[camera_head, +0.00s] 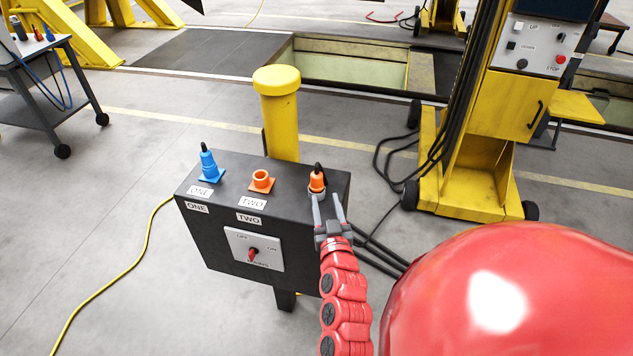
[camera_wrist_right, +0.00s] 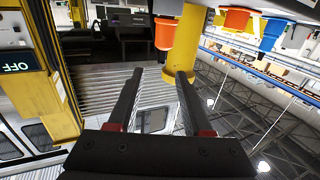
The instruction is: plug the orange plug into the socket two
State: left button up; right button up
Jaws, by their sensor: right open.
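The orange plug (camera_head: 317,182) stands upright at the right end of the dark box's top, in a grey holder (camera_head: 316,194). Socket two (camera_head: 262,179) is an empty orange ring on a square base, left of the plug, behind a "TWO" label. My right gripper (camera_head: 329,202) is open just in front of the orange plug, with its fingers pointing towards it. In the right wrist view, which is upside down, the plug (camera_wrist_right: 165,33) shows beyond the open fingertips (camera_wrist_right: 158,72), and socket two (camera_wrist_right: 238,20) is to its right. My left gripper is not in view.
A blue plug (camera_head: 208,164) stands in socket one at the left of the box (camera_head: 215,232). The box front carries a red rotary switch (camera_head: 253,254). A yellow post (camera_head: 279,115) stands close behind the box. A yellow lifting column (camera_head: 475,160) and cables are at the right.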

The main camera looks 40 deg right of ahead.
aim_at(317, 172)
jog(key=p+x, duration=0.2)
jog(key=x, duration=0.5)
jog(key=p+x, duration=0.1)
jog(key=x, duration=0.1)
jog(key=p+x, duration=0.2)
jog(key=shift+w+a+r, duration=0.2)
jog(key=shift+w, duration=0.15)
jog(key=shift+w+d+f, duration=0.2)
jog(key=shift+w, duration=0.1)
jog(key=shift+c, duration=0.3)
grip_shut()
